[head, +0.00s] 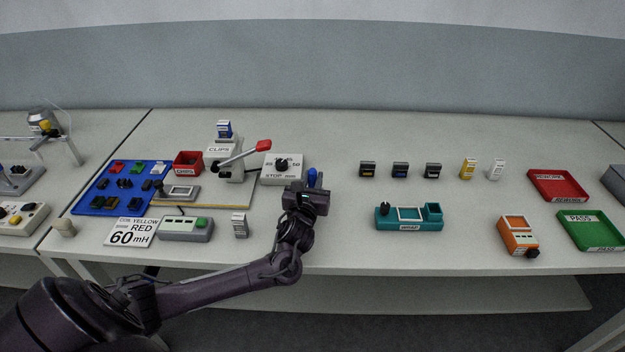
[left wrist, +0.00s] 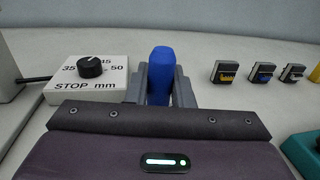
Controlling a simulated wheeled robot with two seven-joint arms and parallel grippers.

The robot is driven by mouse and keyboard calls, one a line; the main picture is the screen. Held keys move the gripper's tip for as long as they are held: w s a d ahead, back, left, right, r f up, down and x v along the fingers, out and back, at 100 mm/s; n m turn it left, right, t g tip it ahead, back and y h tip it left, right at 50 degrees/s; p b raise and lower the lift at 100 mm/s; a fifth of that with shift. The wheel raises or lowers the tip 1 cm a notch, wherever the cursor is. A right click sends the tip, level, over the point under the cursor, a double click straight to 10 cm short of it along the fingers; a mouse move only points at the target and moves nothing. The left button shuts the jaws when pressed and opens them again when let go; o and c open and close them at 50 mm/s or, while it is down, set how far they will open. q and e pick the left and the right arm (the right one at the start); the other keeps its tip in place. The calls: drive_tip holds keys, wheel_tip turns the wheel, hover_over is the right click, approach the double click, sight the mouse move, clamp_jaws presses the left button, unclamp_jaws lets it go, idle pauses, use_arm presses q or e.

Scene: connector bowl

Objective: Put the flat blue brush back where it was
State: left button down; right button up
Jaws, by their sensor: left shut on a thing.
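My left gripper (head: 309,188) is shut on a blue thing (head: 312,176), which looks like the flat blue brush. In the left wrist view the blue brush (left wrist: 161,75) stands up between the two grey fingers, its rounded top above them. Its lower end is hidden by the gripper body. The gripper is just right of the white stop box with a black knob (head: 282,168), over the table. My right gripper is in neither view.
Several small labelled blocks (head: 400,170) stand in a row to the right. A teal fixture (head: 409,217) is in front of them. A press with a red-tipped lever (head: 231,160), a red bin (head: 187,164) and a blue mat (head: 92,201) are to the left. Table between gripper and block row is clear.

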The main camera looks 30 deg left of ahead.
use_arm(q)
drive_tip(key=shift+f, duration=0.1)
drive_tip(key=c, duration=1.3)
unclamp_jaws()
drive_tip(key=shift+s+d, duration=0.1)
drive_tip(key=shift+s, duration=0.2)
drive_tip(key=v, duration=1.1)
drive_tip(key=shift+s+b, duration=0.15)
drive_tip(key=shift+b, duration=0.15)
drive_tip(key=shift+d, duration=0.1)
